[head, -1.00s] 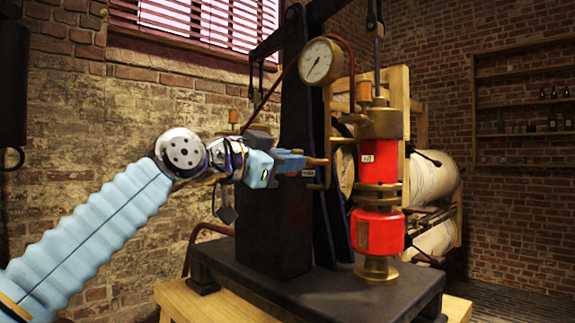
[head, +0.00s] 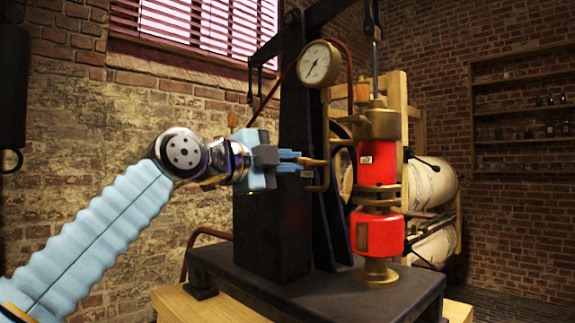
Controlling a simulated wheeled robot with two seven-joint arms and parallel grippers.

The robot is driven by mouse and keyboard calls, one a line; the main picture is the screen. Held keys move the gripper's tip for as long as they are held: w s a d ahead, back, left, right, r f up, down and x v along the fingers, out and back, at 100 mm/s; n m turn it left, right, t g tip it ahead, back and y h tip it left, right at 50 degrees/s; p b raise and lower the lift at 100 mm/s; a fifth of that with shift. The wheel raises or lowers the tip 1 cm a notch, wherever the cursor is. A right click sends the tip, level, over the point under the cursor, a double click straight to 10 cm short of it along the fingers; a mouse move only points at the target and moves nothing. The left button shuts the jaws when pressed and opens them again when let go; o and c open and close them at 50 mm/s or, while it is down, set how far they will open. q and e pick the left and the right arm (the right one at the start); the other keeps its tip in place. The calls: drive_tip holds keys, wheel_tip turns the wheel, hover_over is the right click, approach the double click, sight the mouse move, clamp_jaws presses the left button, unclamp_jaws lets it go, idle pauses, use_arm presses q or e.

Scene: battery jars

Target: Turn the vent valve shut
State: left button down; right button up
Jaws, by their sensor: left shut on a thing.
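My left gripper (head: 298,158) reaches in from the left and is shut on the small copper-coloured handle (head: 316,163), which I take to be the vent valve. The handle's tip shows to the right of the fingers; the rest is hidden between them. A bent brass pipe (head: 324,180) runs just beside and below the tip, next to the red and brass cylinder (head: 378,163). How far the valve is turned cannot be told. My right gripper is not in view.
A pressure gauge (head: 319,63) sits above the gripper on the dark press column (head: 294,107). The black base plate (head: 320,290) stands on a wooden bench (head: 205,306). Large pale spools (head: 431,185) lie behind.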

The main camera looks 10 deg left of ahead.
use_arm(q)
drive_tip(key=shift+f+m, duration=0.1)
drive_tip(key=shift+m, duration=1.1)
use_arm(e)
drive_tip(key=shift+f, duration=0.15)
use_arm(q)
drive_tip(key=c, duration=1.2)
unclamp_jaws()
drive_tip(key=b+v, duration=0.5)
drive_tip(key=v, duration=0.9)
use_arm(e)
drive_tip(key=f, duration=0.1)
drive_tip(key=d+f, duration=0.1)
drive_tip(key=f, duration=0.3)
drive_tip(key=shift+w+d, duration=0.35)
use_arm(q)
drive_tip(key=shift+w, duration=0.1)
